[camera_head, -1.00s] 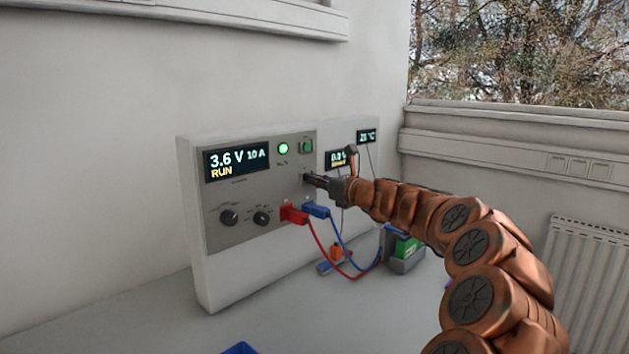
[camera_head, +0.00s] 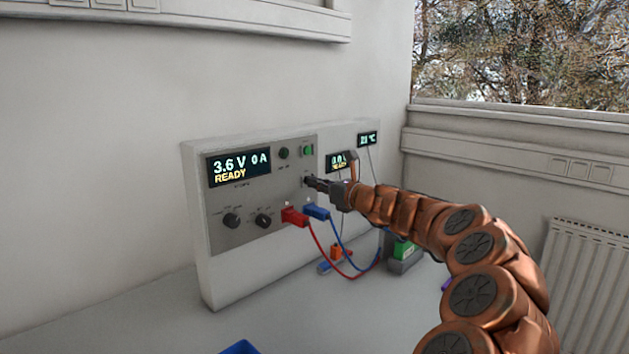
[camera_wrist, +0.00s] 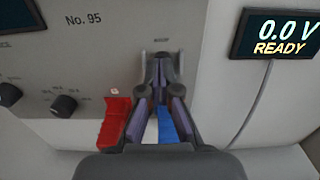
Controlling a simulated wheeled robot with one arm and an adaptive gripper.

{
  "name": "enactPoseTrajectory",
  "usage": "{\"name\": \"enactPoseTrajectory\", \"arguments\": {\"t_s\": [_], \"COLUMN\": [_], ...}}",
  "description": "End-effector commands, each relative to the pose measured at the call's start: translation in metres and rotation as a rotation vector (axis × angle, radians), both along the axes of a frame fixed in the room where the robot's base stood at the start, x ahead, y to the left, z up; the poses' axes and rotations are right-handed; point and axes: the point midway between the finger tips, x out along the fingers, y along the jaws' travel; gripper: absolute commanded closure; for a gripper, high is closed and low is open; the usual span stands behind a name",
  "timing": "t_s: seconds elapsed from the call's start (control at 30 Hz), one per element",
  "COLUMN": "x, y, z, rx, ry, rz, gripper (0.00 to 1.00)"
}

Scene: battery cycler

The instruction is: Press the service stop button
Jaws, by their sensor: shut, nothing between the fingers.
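The cycler's grey front panel (camera_head: 275,195) stands upright in the head view. Its main display (camera_head: 239,167) reads 3.6 V, 0 A and READY. My gripper (camera_head: 308,182) is shut and empty, its fingertips at the panel's right part, below the green button (camera_head: 307,150). In the wrist view the closed fingertips (camera_wrist: 161,58) point at the panel just below a small label. The stop button is not clearly visible; the fingertips cover the spot they point at. I cannot tell whether they touch the panel. The round lamp (camera_head: 283,153) is dark.
Red (camera_head: 294,217) and blue (camera_head: 317,212) plugs with cables sit just below my gripper. Two dark knobs (camera_head: 231,221) are at lower left. A second display (camera_wrist: 281,33) reads 0.0 V READY. A green-and-grey block (camera_head: 404,254) stands behind my arm. The front bench is mostly clear.

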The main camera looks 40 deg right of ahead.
Motion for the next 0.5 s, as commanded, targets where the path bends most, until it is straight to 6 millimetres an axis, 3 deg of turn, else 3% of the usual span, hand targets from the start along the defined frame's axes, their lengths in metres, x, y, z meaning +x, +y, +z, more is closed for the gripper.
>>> {"name": "enactPoseTrajectory", "arguments": {"t_s": [0.5], "x": [-0.081], "y": [-0.016], "z": [0.0], "rx": [0.0], "ry": [-0.001], "rz": [-0.006], "gripper": [1.0]}}
